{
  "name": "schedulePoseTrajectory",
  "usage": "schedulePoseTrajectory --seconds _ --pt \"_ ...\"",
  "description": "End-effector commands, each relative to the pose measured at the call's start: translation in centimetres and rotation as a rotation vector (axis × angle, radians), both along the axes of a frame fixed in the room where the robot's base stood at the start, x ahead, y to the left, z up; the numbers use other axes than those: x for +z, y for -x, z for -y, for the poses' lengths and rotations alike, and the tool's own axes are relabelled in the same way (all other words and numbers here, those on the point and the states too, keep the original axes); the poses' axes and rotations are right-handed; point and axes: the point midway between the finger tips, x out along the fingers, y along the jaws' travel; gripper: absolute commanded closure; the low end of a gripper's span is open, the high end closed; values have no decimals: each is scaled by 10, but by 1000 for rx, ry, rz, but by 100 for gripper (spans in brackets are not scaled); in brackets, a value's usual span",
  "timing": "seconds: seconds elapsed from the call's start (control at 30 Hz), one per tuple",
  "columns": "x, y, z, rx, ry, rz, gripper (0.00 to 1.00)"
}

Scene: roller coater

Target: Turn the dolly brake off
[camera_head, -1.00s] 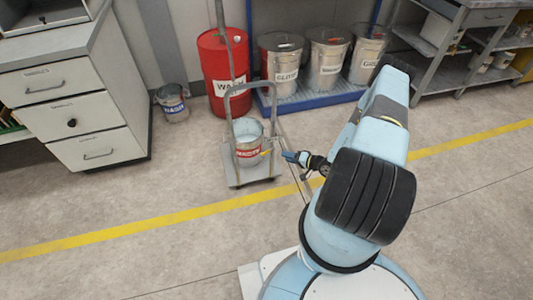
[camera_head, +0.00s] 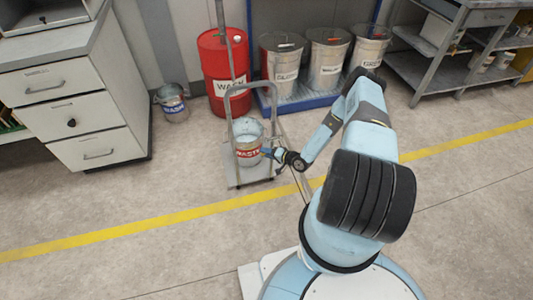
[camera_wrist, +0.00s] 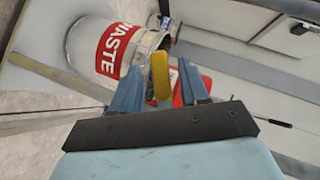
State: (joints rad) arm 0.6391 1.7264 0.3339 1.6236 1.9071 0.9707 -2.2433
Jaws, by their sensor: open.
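The dolly (camera_head: 236,178) is a grey platform cart with a tubular handle, standing on the floor near the red drum. A metal bucket with a red WASTE label (camera_head: 248,152) stands on it and also shows in the wrist view (camera_wrist: 116,48). A yellow lever-like piece (camera_wrist: 160,78), probably the brake lever, stands between my gripper's blue fingers in the wrist view. My gripper (camera_wrist: 160,92) is open around it; I cannot tell whether either finger touches it. In the head view my gripper (camera_head: 268,153) is at the dolly's right side, and the yellow piece is hidden there.
A red WASH drum (camera_head: 222,75) stands behind the dolly. Several lidded metal bins stand on a blue pallet (camera_head: 310,98) at the back. A small bucket (camera_head: 173,103) and a drawer cabinet (camera_head: 90,120) are at left. The floor in front, with its yellow line (camera_head: 180,217), is clear.

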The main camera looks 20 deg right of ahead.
Motion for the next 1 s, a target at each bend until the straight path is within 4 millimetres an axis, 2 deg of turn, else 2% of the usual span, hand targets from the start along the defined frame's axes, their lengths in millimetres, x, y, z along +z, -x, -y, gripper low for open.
schedulePoseTrajectory --seconds 0.43,0.87,1.0 --pt "-2 -6 -5 -1 0 0 56" --pt "-3 -6 -5 0 0 0 97" --pt "-3 -6 -5 0 0 0 100"
